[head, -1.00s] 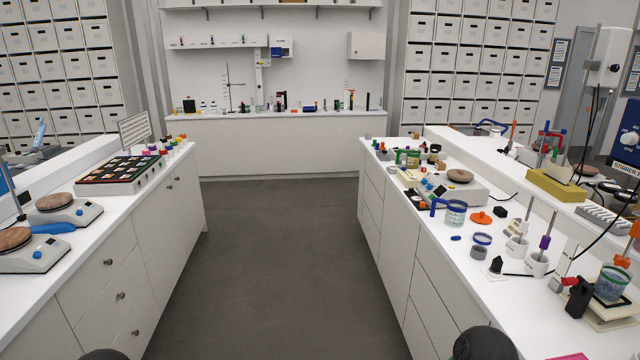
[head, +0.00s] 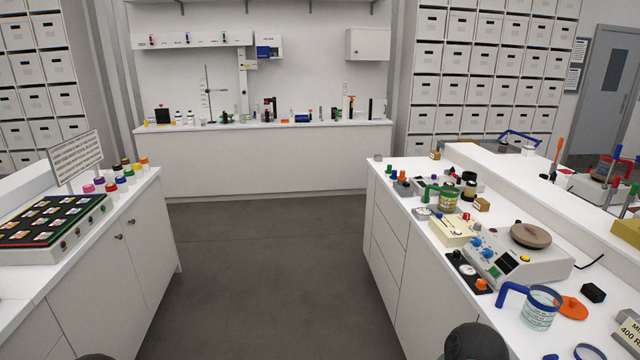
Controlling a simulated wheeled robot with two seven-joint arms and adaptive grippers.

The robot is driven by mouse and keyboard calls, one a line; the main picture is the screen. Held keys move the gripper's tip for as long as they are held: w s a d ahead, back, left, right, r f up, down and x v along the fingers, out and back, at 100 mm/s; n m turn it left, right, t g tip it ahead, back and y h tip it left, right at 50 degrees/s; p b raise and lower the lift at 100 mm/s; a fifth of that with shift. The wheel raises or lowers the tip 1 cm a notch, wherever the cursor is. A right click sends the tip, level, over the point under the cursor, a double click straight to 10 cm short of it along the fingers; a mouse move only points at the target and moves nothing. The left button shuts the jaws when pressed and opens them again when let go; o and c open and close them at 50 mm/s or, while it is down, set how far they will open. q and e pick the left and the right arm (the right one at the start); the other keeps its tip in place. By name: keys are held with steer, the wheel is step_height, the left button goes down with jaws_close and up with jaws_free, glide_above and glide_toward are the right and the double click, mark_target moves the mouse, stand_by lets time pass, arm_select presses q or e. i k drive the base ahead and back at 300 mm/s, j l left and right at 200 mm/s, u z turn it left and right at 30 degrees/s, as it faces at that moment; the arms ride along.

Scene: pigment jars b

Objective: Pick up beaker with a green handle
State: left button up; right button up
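A beaker with a green handle (head: 447,201) stands upright on the right bench, towards its far end, behind a cream-coloured device. Its green handle points to the left, and the glass seems to hold something yellowish. A second beaker, with a blue handle (head: 541,307), stands nearer on the same bench, in front of the hot plate. Neither of my grippers shows; only dark rounded parts of mine appear at the bottom edge.
A hot plate with a round brown top (head: 530,236) and a cream device (head: 453,231) stand on the right bench (head: 408,241). An orange lid (head: 573,308) lies by the blue-handled beaker. The grey floor aisle (head: 265,270) between the benches is clear.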

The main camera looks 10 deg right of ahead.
mark_target(448, 197)
steer(key=i+j, duration=0.1)
steer(key=i, duration=1.85)
steer(key=l+z, duration=0.05)
steer(key=l, duration=0.05)
